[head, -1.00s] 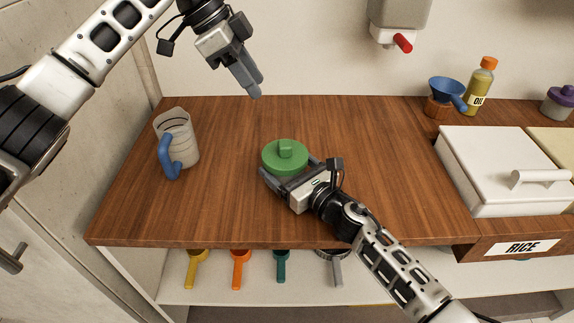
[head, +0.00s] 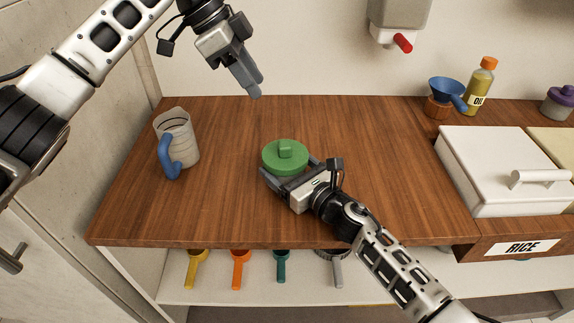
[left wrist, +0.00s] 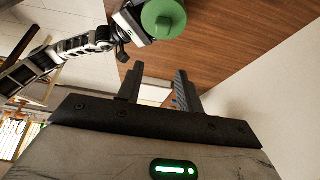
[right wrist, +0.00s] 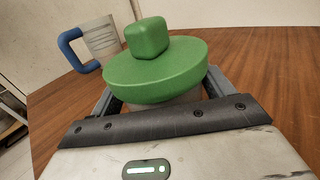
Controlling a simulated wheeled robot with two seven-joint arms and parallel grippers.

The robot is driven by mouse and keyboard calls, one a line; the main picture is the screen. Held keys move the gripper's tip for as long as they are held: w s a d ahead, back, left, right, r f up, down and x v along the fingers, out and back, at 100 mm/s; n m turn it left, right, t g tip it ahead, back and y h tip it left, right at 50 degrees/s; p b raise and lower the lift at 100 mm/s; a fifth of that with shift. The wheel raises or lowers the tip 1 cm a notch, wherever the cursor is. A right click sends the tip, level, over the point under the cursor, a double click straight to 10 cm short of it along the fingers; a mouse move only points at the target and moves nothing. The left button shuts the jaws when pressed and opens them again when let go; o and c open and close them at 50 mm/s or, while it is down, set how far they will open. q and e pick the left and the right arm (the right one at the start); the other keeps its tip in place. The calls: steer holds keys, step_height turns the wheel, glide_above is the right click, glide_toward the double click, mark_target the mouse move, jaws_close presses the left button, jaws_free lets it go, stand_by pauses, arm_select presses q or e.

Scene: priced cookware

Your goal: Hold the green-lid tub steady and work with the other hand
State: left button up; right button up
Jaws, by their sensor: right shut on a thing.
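The green-lid tub (head: 285,157) stands upright on the wooden counter, its lid on. Its body is mostly hidden under the lid and behind my right gripper. My right gripper (head: 288,178) is shut on the tub, a finger on each side below the lid. The right wrist view shows the lid (right wrist: 155,70) and its square knob up close. My left gripper (head: 252,88) is raised above the back of the counter, up and left of the tub. In the left wrist view its two fingers (left wrist: 158,92) are apart with nothing between them.
A clear measuring jug (head: 177,140) with a blue handle stands at the left. A white lidded bin (head: 490,160) marked RICE, a blue funnel (head: 446,90) and an oil bottle (head: 481,85) are at the right. A dispenser (head: 398,20) is on the wall.

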arm_select(q)
steer(key=o, duration=0.8)
steer(key=shift+d+r, duration=0.1)
steer(key=shift+d, duration=0.2)
steer(key=o, duration=0.6)
steer(key=d+r+m+t+h, duration=0.1)
steer(key=d+r+h, duration=0.3)
steer(key=d, duration=0.3)
steer(key=shift+w+d+m+h, duration=0.3)
steer(key=shift+w+h, duration=0.05)
steer(key=shift+h, duration=0.05)
steer(key=d+r+t+h, duration=0.1)
steer(key=d+r+h, duration=0.4)
steer(key=r, duration=0.2)
steer(key=w+r+n+t+h, duration=0.1)
steer(key=w+r+n+t, duration=0.5)
steer(key=r+n+t, duration=0.65)
steer(key=w+a+f+n+t+y, duration=0.4)
steer(key=a+f+n+t+y, duration=0.15)
steer(key=n+y, duration=0.35)
steer(key=g+y, duration=0.8)
steer(key=g, duration=0.8)
glide_toward(285, 145)
steer(key=shift+m, duration=0.45)
steer(key=x, duration=1.1)
steer(key=shift+w+f, duration=0.15)
